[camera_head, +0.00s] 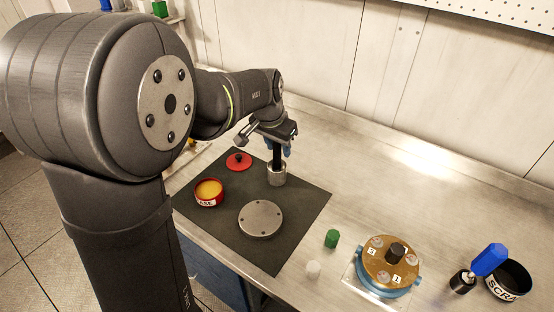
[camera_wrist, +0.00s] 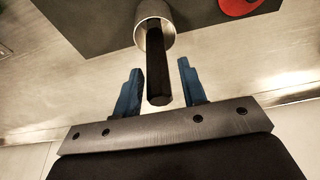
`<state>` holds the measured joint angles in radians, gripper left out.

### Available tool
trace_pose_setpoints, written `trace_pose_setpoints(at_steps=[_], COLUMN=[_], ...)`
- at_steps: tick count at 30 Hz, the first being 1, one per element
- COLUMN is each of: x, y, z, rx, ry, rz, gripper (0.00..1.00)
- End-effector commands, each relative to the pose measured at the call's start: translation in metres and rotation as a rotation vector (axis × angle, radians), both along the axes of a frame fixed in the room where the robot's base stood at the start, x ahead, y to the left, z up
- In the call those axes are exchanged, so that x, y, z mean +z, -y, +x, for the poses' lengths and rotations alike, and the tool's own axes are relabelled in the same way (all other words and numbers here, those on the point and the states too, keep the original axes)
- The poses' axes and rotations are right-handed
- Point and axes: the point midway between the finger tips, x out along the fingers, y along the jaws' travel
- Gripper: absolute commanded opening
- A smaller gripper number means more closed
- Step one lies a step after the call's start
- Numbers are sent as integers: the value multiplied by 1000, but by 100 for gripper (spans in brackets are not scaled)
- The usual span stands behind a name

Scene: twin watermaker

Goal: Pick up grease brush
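The grease brush shows as a black handle (camera_head: 277,156) standing upright in a metal cup (camera_head: 277,177) on the dark mat; its bristles are hidden in the cup. In the wrist view the handle (camera_wrist: 157,72) rises from the cup (camera_wrist: 145,11) towards the camera. My gripper (camera_wrist: 160,66) is open, with one blue finger on each side of the handle's end. A gap shows on both sides, wider on the right, and neither finger appears to touch it. In the head view my gripper (camera_head: 286,147) is at the top of the handle, partly hidden by my wrist.
On the mat (camera_head: 300,213) are an orange-filled grease tin (camera_head: 208,191), a red lid (camera_head: 239,161) and a metal disc (camera_head: 261,218). To the right stand green (camera_head: 331,238) and white caps (camera_head: 313,269), a brass-topped fixture (camera_head: 377,271), a blue-handled tool (camera_head: 488,260) and a black bowl (camera_head: 518,275). The wall is behind.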

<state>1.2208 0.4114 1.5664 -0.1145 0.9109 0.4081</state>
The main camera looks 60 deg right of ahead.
Motion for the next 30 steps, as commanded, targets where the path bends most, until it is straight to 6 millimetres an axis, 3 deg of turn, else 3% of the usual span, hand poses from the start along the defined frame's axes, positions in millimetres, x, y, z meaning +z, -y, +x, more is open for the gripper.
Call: trace_pose_setpoints(at_steps=[1,5,6,16,30], x=[0,0,0,8,90], y=[0,0,0,0,-1], z=[0,0,0,0,2], rx=[0,0,0,0,0], ry=[0,0,0,0,2], rz=[0,0,0,-1,1], gripper=[28,2,0,0,0])
